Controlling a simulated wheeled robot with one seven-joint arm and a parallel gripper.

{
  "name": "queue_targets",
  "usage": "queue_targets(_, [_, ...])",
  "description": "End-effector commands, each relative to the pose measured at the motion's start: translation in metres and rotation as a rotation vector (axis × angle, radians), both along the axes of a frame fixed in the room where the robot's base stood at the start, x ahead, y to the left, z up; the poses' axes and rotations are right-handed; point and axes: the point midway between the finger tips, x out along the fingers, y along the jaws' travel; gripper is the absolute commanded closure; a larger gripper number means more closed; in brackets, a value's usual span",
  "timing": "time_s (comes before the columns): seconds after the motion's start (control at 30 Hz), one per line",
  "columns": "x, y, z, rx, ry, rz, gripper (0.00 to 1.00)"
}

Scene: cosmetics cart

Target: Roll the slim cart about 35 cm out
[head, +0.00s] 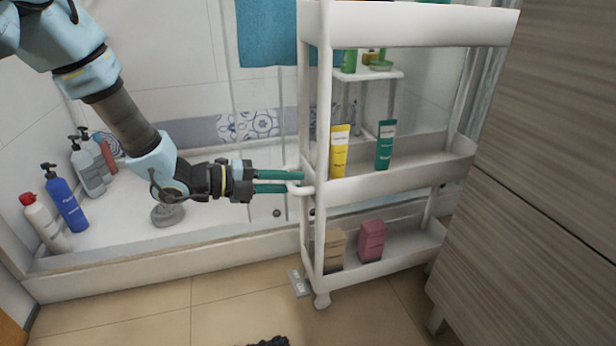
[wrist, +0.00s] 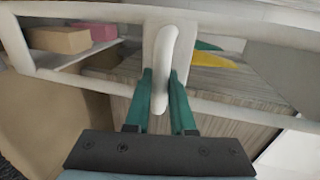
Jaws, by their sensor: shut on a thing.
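The slim white cart (head: 375,189) stands upright beside the wooden cabinet, with three shelves visible in the head view. A white handle (head: 303,188) sticks out from its left end post. My gripper (head: 297,182) is at this handle with its green fingers on either side. In the wrist view the fingers of my gripper (wrist: 161,90) are closed around the white handle (wrist: 164,70). A yellow tube (head: 339,151) and a green tube (head: 385,145) stand on the middle shelf. A tan box (head: 335,249) and a pink box (head: 371,241) stand on the bottom shelf.
The wooden cabinet (head: 550,150) is close on the cart's right. A shower tray rim (head: 160,267) runs behind and to the left. Several bottles, including a blue one (head: 65,203), stand at the far left. A small grey object (head: 299,283) lies by the cart's front caster (head: 322,300).

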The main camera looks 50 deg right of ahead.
Motion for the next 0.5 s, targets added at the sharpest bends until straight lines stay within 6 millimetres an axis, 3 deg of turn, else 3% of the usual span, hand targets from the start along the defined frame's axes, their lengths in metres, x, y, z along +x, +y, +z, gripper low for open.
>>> queue_targets(0.5, [0.058, 0.078, 0.005, -0.006, 0.000, 0.003, 1.00])
